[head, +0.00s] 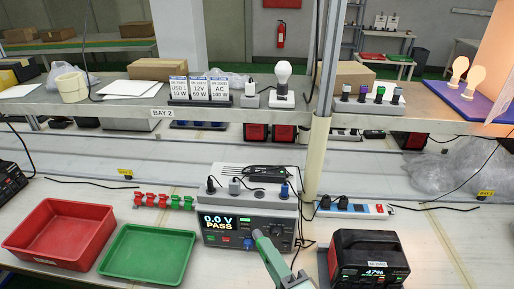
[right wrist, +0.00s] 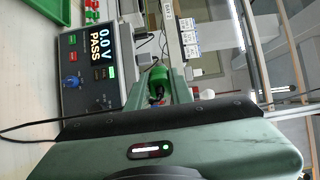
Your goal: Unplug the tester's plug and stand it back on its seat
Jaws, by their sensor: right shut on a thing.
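The tester (head: 243,222) stands mid-bench, its screen reading "0.0 V PASS"; it also shows in the right wrist view (right wrist: 88,70). Its top carries a black plug (head: 212,185), a grey plug (head: 235,186) and a blue plug (head: 284,190). My right gripper (head: 258,235) reaches up from below in front of the tester's right front. In the right wrist view its fingers (right wrist: 158,88) are shut on a small green plug-like piece (right wrist: 159,76), with a dark cord near it. The held piece's far end is hidden. My left gripper is out of view.
A red tray (head: 62,262) and a green tray (head: 150,280) lie left of the tester. A power strip (head: 345,208) is right, behind a black power unit (head: 368,262) reading 47%. A shelf (head: 240,112) crosses behind, with a post (head: 316,155). Loose cords lie around.

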